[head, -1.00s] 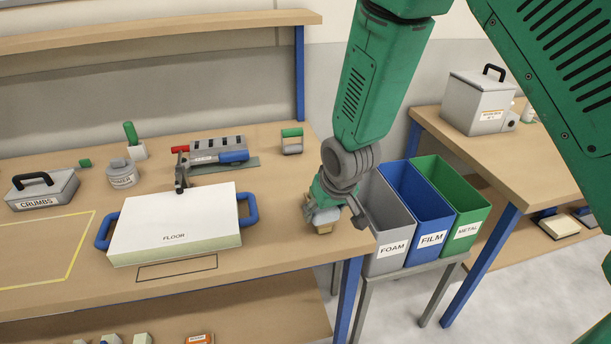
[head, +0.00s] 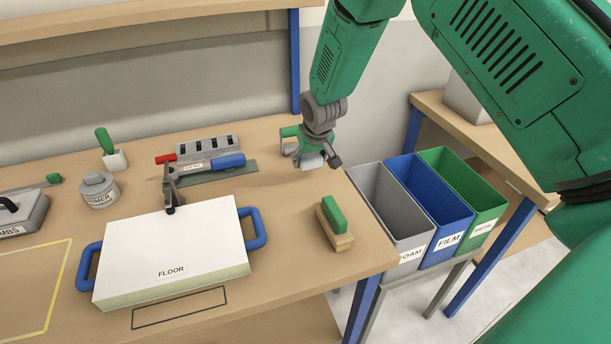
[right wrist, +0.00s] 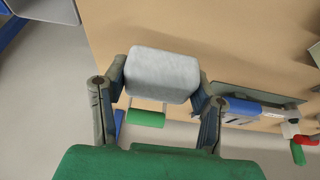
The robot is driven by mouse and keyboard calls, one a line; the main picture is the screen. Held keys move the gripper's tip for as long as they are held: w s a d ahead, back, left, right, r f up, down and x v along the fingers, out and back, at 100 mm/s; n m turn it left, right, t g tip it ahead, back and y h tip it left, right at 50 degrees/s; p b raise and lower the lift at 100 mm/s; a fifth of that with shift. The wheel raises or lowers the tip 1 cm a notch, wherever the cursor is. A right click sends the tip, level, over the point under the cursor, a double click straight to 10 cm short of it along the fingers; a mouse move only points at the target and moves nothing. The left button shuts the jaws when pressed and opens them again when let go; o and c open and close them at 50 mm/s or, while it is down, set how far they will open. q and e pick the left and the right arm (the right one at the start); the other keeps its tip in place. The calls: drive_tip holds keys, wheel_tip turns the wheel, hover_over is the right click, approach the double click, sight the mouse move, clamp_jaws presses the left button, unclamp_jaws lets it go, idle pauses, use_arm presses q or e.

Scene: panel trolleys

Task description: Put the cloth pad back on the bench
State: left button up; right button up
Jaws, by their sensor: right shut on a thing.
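The cloth pad (right wrist: 162,75) shows in the right wrist view as a light grey rounded block with a green handle. It lies between the two fingers of my right gripper (right wrist: 158,92), which is shut on it. In the head view my right gripper (head: 312,159) is at the right back part of the bench (head: 275,205), and it largely hides the pad. I cannot tell whether the pad touches the bench top. My left gripper is not in view.
A green-handled wooden brush (head: 335,226) stands near the bench's right edge. A FLOOR panel (head: 175,250) with blue handles lies left of it. A clamp tool (head: 205,165) is left of the gripper. FOAM (head: 392,215), FILM (head: 432,205) and METAL (head: 470,190) bins stand to the right.

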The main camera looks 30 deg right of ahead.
sight(307, 182)
drive_tip(key=f, duration=0.2)
drive_tip(key=shift+a+f, duration=0.2)
drive_tip(key=shift+f, duration=0.1)
drive_tip(key=shift+w+f, duration=0.2)
drive_tip(key=shift+f, duration=0.2)
drive_tip(key=f, duration=0.3)
drive_tip(key=shift+s+d, duration=0.1)
drive_tip(key=shift+d, duration=0.15)
drive_tip(key=shift+d+f, duration=0.1)
drive_tip(key=shift+f, duration=0.15)
drive_tip(key=o, duration=1.2)
drive_tip(key=shift+o, duration=0.2)
drive_tip(key=shift+a, duration=0.2)
drive_tip(key=shift+r, duration=0.1)
drive_tip(key=v, duration=1.2)
